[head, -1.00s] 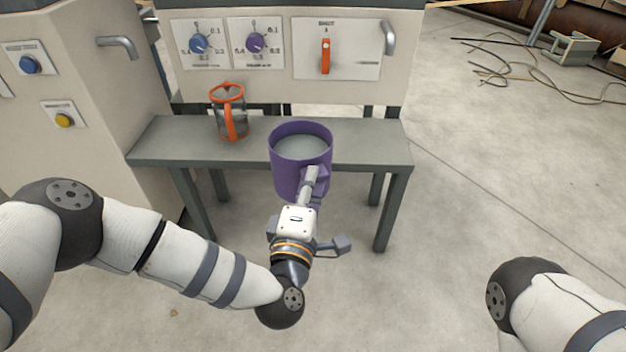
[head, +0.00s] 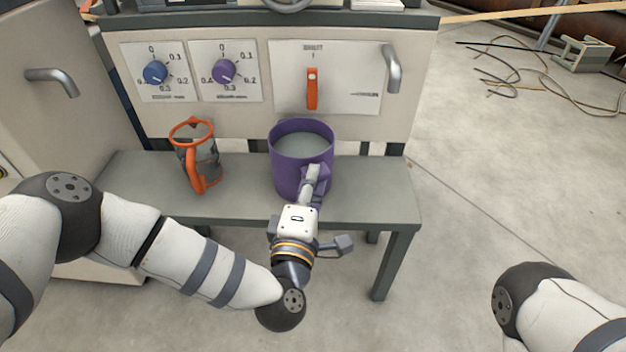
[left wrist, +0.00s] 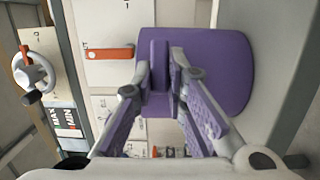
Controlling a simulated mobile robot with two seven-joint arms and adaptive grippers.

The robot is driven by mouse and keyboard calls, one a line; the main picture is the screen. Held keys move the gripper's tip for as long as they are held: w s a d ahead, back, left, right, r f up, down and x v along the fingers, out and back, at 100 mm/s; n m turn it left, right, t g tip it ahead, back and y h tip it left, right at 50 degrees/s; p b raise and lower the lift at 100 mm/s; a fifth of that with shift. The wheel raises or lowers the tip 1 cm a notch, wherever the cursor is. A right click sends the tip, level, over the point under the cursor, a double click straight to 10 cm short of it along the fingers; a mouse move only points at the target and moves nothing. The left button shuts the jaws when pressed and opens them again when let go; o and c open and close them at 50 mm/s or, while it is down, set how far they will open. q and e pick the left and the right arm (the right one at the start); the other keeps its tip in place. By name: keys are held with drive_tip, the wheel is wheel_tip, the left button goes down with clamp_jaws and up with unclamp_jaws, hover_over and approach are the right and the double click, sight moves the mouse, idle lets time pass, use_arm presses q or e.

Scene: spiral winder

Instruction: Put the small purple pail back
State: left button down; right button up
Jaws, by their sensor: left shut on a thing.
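The small purple pail (head: 290,170) is upright in front of the machine, with grey contents showing inside its rim. In the head view it overlaps the grey bench (head: 236,206); I cannot tell whether its base touches the bench top. My left gripper (head: 312,180) is shut on the handle on the pail's near side. In the left wrist view the pail (left wrist: 228,72) fills the upper middle, and the fingers of my left gripper (left wrist: 163,82) close on its handle from both sides. My right gripper is out of view.
A clear jug with an orange rim and handle (head: 197,160) stands on the bench left of the pail. Behind are the machine's blue knob (head: 155,72), purple knob (head: 224,71) and orange lever (head: 312,88). The bench's right end is bare. Cables (head: 505,75) lie on the floor.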

use_arm(q)
drive_tip(key=shift+s+r, duration=0.1)
drive_tip(key=shift+r, duration=0.1)
drive_tip(key=shift+f, duration=0.2)
drive_tip(key=c, duration=1.6)
unclamp_jaws()
drive_tip(key=shift+s+f, duration=0.1)
drive_tip(key=s+a+p, duration=0.1)
drive_tip(key=s+p, duration=0.1)
drive_tip(key=s, duration=1)
drive_tip(key=shift+a+p, duration=0.4)
